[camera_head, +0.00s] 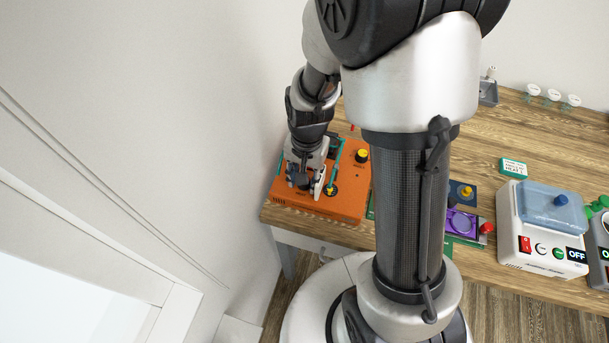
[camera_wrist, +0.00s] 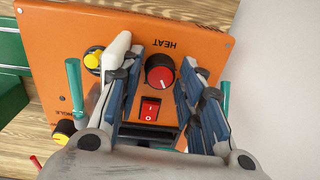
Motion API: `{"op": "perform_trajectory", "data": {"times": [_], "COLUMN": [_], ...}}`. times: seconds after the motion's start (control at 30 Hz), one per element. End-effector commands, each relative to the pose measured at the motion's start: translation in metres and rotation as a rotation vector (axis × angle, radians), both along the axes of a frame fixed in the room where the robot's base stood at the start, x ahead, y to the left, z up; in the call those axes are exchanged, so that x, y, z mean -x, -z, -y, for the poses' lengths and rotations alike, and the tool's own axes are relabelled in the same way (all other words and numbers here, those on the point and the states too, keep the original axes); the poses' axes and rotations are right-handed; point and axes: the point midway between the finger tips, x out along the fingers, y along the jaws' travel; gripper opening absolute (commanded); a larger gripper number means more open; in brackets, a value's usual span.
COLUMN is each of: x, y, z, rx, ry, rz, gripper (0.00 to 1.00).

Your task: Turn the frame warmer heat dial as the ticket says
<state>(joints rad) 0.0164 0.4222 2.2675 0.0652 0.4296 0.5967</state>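The frame warmer is an orange box (camera_head: 345,205) at the left end of the wooden table; its orange top (camera_wrist: 215,45) fills much of the wrist view. The heat dial (camera_wrist: 160,72), red-faced with a dark rim, sits beside an upside-down HEAT label. My gripper (camera_wrist: 160,62) is open, with one finger on each side of the dial; no contact is clear. The dial's pointer setting is too small to read. In the head view my gripper (camera_head: 306,186) is over the front left of the box and hides the dial. A green and white card (camera_head: 513,168), possibly the ticket, has unreadable text.
A red rocker switch (camera_wrist: 150,109) lies close to the dial, between the fingers. A yellow knob (camera_wrist: 93,58) and teal handles (camera_wrist: 74,85) stand nearby. A white machine with a blue lid (camera_head: 545,230) is to the right. A wall is close on the left.

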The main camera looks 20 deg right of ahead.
Motion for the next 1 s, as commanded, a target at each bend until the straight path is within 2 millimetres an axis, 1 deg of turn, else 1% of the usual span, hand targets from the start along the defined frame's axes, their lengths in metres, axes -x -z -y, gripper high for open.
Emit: {"op": "perform_trajectory", "data": {"times": [0.2,0.27,0.33,0.47,0.6,0.73,0.8,0.9,1.0], "x": [0.000,0.000,0.000,0.000,0.000,0.001,0.002,0.002,0.003], "y": [0.000,-0.003,-0.011,-0.034,-0.065,-0.091,-0.102,-0.113,-0.118], "z": [0.000,0.000,0.000,0.001,0.002,0.002,0.003,0.003,0.003], "rx": [0.000,0.000,0.000,0.000,0.000,0.000,0.000,0.000,0.000], "ry": [0.000,0.000,0.000,0.000,0.000,0.000,0.000,0.000,0.000], "rz": [-0.001,0.000,0.001,0.005,0.006,0.005,0.004,0.001,0.000], "gripper": [0.35,0.35,0.35,0.35,0.35,0.35,0.35,0.35,0.35]}}
